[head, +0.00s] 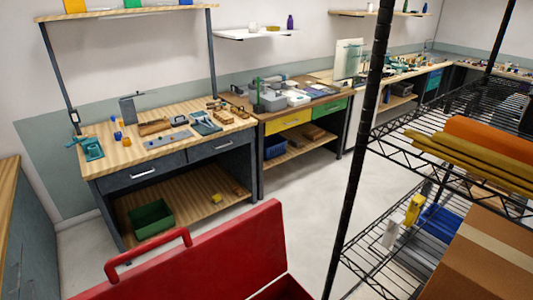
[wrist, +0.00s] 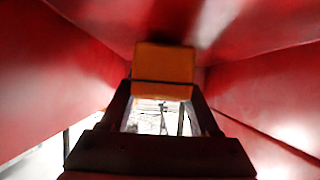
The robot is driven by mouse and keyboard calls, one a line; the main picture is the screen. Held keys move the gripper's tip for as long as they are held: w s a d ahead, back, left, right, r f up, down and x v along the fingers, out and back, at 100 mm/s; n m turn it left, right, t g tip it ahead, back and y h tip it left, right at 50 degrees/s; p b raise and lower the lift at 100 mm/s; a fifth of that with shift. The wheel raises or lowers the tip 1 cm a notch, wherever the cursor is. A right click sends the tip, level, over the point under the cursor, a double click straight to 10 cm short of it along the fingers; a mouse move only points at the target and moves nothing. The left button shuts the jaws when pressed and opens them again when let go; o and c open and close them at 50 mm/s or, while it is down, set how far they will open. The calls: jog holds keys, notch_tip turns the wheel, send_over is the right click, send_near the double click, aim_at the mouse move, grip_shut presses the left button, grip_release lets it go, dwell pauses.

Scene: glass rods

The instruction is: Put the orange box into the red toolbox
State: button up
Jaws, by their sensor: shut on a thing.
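The red toolbox (head: 205,262) stands at the bottom of the head view, with its handled lid raised. Only a corner of its body shows there, and its inside is mostly cut off. In the wrist view, red toolbox surfaces (wrist: 55,75) lie on both sides and across the top. My gripper (wrist: 163,88) is shut on the orange box (wrist: 164,62), which is between its fingertips and among those red surfaces. Whether the box touches the toolbox floor, I cannot tell. My gripper and the orange box do not show in the head view.
A black wire shelf (head: 385,150) rises at the right, close to the toolbox, holding an orange roll (head: 490,138) and a cardboard box (head: 480,255). A workbench (head: 165,135) with tools stands behind, with a green bin (head: 152,219) below. Grey floor (head: 300,190) lies clear between.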

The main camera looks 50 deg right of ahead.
jog(key=shift+f+b, duration=0.5)
jog(key=o, duration=1.5)
jog(key=shift+o, duration=0.2)
jog(key=shift+r, duration=0.1)
notch_tip(320, 180, up, 10)
jog(key=shift+f+b, duration=0.1)
jog(key=shift+b, duration=1)
